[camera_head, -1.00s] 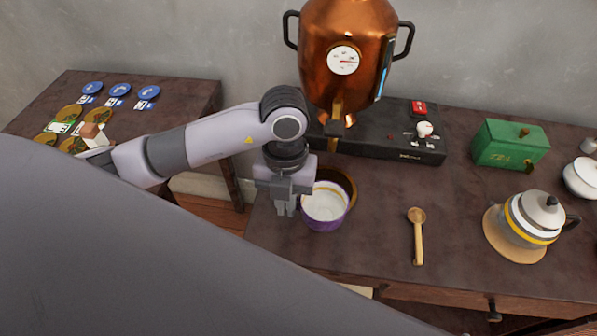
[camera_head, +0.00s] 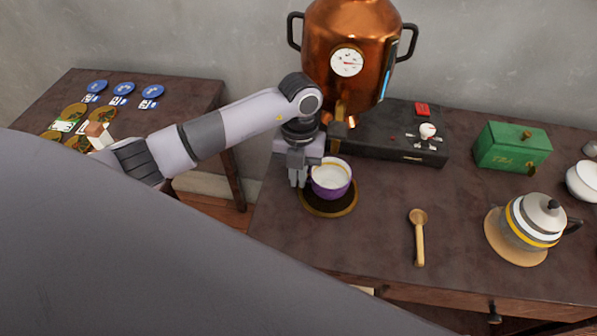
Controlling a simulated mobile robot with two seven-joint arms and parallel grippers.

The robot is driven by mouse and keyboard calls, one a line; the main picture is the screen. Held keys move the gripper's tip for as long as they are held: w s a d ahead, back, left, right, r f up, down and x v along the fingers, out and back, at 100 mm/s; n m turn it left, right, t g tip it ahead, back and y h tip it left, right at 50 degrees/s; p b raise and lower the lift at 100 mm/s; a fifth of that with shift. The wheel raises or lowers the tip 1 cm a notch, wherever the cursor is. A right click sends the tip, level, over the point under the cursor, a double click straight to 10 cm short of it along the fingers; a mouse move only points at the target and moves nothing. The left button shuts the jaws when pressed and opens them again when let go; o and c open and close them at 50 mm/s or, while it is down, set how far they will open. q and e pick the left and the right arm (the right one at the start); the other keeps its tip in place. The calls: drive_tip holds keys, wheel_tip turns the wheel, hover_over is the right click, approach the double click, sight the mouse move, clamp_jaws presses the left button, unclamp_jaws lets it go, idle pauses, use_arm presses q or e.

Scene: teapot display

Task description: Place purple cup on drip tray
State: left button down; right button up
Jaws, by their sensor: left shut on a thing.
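The purple cup (camera_head: 333,188), white inside with a gold line, is upright at the left end of the main table, below the copper urn's tap. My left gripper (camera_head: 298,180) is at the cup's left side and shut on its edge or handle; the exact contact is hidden. The round dark drip tray (camera_head: 328,210) with a gold-brown rim lies under the cup. The cup overlaps the tray's rear part, and I cannot tell whether it touches it. My right gripper is not in view.
The copper urn (camera_head: 350,35) stands behind on a black base (camera_head: 388,140). A wooden spoon (camera_head: 419,238), green box (camera_head: 512,147) and striped teapot (camera_head: 531,220) are to the right. A side table (camera_head: 190,95) with blue dishes is at left. Table space between tray and spoon is clear.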

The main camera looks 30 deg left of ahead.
use_arm(q)
drive_tip(key=c, duration=1.7)
unclamp_jaws()
drive_tip(key=shift+f, duration=0.2)
drive_tip(key=o, duration=0.4)
drive_tip(key=shift+o, duration=0.2)
drive_tip(key=shift+r, duration=0.1)
drive_tip(key=shift+w+r, duration=0.1)
drive_tip(key=shift+r, duration=0.35)
wheel_tip(320, 180, up, 11)
drive_tip(key=w, duration=0.1)
drive_tip(key=shift+a+r, duration=0.2)
drive_tip(key=shift+a, duration=0.05)
drive_tip(key=shift+f, duration=0.1)
